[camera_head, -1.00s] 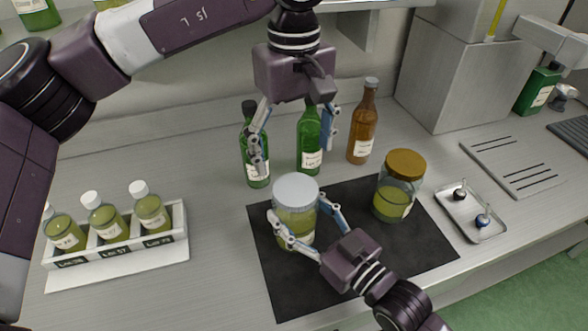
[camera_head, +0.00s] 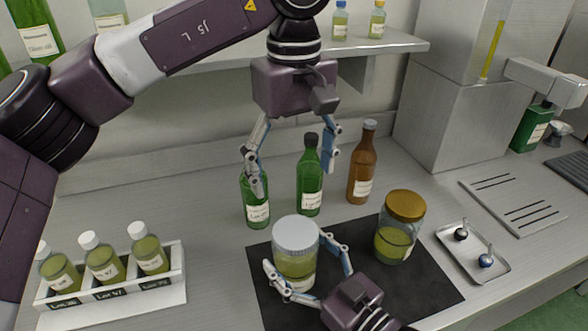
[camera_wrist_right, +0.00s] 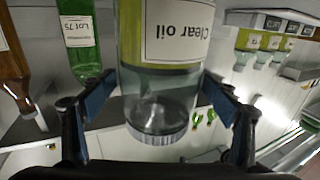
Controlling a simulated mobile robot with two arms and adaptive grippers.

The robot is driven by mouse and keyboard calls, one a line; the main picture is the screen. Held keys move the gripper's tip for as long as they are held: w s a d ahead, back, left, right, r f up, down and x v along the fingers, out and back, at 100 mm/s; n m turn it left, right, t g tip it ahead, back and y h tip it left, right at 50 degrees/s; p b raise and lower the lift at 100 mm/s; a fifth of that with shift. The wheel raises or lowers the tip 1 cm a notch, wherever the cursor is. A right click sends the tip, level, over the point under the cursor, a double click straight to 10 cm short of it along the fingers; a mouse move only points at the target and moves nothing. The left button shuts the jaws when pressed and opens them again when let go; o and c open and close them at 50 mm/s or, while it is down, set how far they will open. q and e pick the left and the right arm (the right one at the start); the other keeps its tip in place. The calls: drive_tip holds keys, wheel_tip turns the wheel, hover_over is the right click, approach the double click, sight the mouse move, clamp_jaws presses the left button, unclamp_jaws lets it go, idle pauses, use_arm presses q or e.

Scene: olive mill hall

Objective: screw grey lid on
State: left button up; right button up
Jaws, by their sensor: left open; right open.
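The grey lid (camera_head: 295,234) sits level on top of the left glass jar (camera_head: 296,268), which holds yellow-green oil and stands upright on the dark mat (camera_head: 428,285). I cannot tell how tight the lid is. In the right wrist view the jar appears upside down with a "Clear oil" label (camera_wrist_right: 180,32), and the lid (camera_wrist_right: 156,135) is at its lower end. My right gripper (camera_head: 296,252) is open, its fingers on either side of the jar. My left gripper (camera_head: 292,178) is open and empty, pointing down above and behind the lid.
A second jar with a gold lid (camera_head: 405,206) stands right on the mat. Two green bottles (camera_head: 310,185) and a brown bottle (camera_head: 362,170) stand close behind. A white rack (camera_head: 115,292) of small bottles is left; a metal tray (camera_head: 474,250) is right. A shelf (camera_head: 400,42) overhangs behind.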

drive_tip(key=v, duration=1.2)
idle(0.4)
